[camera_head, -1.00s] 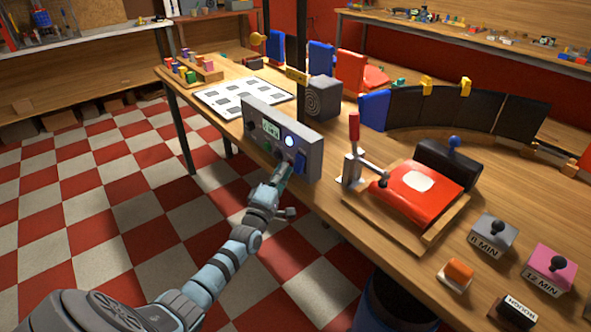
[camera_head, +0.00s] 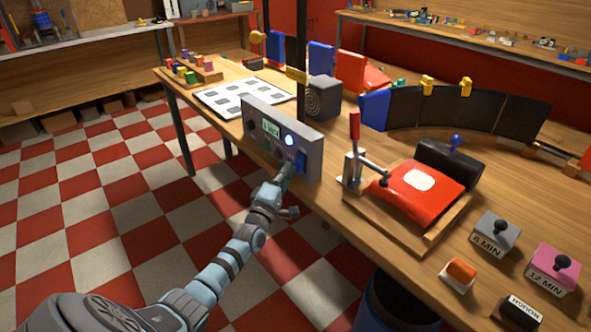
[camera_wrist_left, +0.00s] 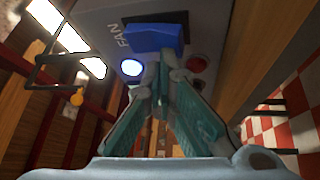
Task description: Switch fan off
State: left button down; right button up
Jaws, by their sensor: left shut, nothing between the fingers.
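A grey control box (camera_head: 258,113) stands at the front edge of the wooden table. It has a small display (camera_head: 271,128), a lit round light (camera_head: 290,141) and a blue rocker switch (camera_head: 301,162) at its right end. The left wrist view shows the blue switch (camera_wrist_left: 153,38) beside the word FAN (camera_wrist_left: 124,36), with the lit white light (camera_wrist_left: 131,67) and a red button (camera_wrist_left: 196,64). My left gripper (camera_head: 288,170) is shut and empty, its tips close to the lower part of the switch; I cannot tell if they touch. My right gripper is out of view.
A red cushion-like piece (camera_head: 418,190) lies in a wooden frame, with a red-handled clamp (camera_head: 355,150) beside it. A grey speaker-like box (camera_head: 322,98) stands behind the control box. Marked blocks with knobs sit at the right. The checkered floor under my arm is clear.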

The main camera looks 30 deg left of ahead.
pick_arm(q)
jog(key=shift+w+f, duration=0.15)
jog(key=shift+w, duration=0.05)
dwell(0.6)
jog(key=shift+s+a+r+p, duration=0.15)
jog(key=shift+s+r+p, duration=0.25)
jog(key=shift+s+p, duration=0.3)
jog(key=shift+s, duration=0.1)
jog(key=s+p, duration=0.1)
jog(key=s+a+r+p, duration=0.1)
jog(key=s, duration=0.1)
jog(key=s+r+p, duration=0.1)
jog(key=p, duration=0.1)
jog(key=shift+s+a, duration=0.15)
jog(key=shift+a, duration=0.05)
